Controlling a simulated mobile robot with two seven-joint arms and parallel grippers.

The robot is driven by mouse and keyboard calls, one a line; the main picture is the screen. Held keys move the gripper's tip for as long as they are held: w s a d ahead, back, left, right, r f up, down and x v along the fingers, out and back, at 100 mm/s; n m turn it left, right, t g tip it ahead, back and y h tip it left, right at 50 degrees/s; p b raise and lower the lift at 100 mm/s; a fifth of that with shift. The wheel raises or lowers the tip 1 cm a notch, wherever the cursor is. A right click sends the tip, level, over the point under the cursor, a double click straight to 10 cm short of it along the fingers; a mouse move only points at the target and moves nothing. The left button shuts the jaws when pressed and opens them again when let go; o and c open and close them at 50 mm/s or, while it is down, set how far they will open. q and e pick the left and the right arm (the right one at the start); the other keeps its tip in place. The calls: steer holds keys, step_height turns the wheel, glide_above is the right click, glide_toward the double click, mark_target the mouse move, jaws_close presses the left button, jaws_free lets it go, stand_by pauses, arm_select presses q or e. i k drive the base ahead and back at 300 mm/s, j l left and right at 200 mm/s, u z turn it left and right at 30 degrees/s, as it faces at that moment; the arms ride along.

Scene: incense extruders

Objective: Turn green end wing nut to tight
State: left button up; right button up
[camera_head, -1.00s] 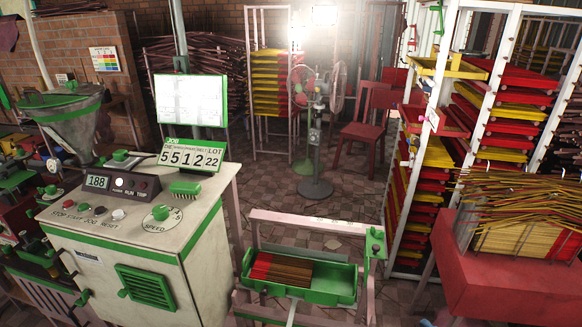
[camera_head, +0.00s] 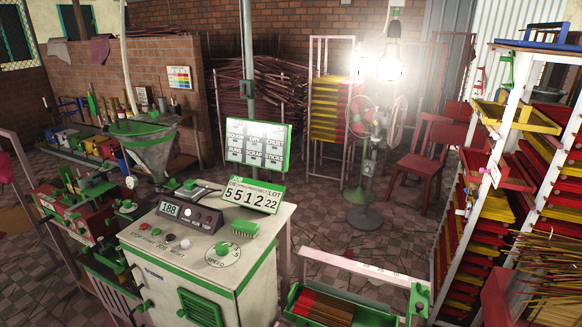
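A red machine with green fittings (camera_head: 75,205) stands at the left, beside the white cabinet. Small green parts show on it, but I cannot tell which of them is the end wing nut or how tight it is. A grey hopper with a green rim (camera_head: 146,145) stands behind the cabinet. The white control cabinet (camera_head: 165,262) has a green speed knob (camera_head: 222,248), a lit display reading 188 and a green vent. Neither of my grippers shows in this view.
A green tray (camera_head: 372,314) holding sticks is at the bottom, right of the cabinet. A job sign (camera_head: 253,195) stands on the cabinet. A fan (camera_head: 366,170), a red chair (camera_head: 424,160) and a rack (camera_head: 480,220) are at the right. Tiled floor is clear behind the cabinet.

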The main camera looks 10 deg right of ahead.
mark_target(422, 292)
steer(key=z, duration=1.4)
steer(key=i+l+z, duration=0.1)
steer(key=l+z, duration=0.25)
steer(key=l, duration=0.15)
